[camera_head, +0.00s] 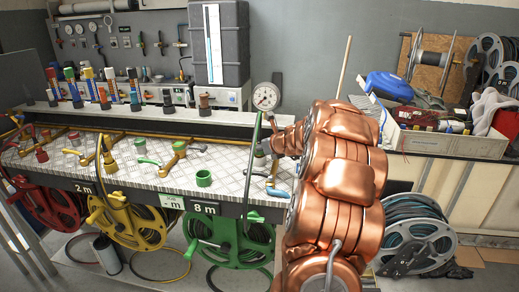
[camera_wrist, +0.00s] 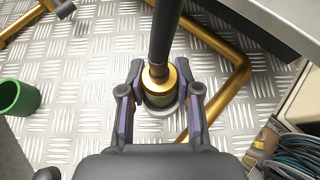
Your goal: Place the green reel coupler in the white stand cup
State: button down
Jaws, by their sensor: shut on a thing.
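The green reel coupler (camera_wrist: 158,80) shows in the wrist view as a brass fitting with a green band on the end of a dark hose. My gripper (camera_wrist: 159,107) is shut on it, with one finger on each side. A pale grey-white ring, apparently the rim of the white stand cup (camera_wrist: 160,113), shows right below the coupler. I cannot tell whether the coupler is seated inside it. In the head view my gripper (camera_head: 267,149) is over the right end of the bench, at the green hose (camera_head: 250,155); the coupler and cup are hidden or too small there.
A green cup (camera_head: 204,178) stands on the bench to the left; it also shows in the wrist view (camera_wrist: 19,97). The green reel (camera_head: 240,240) hangs below the bench edge. Brass pipes (camera_wrist: 232,85) lie near my gripper. A pressure gauge (camera_head: 266,97) stands behind.

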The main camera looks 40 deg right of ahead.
dwell(0.3)
jog(key=c, duration=0.8)
grip_release()
jog(key=shift+f, duration=0.1)
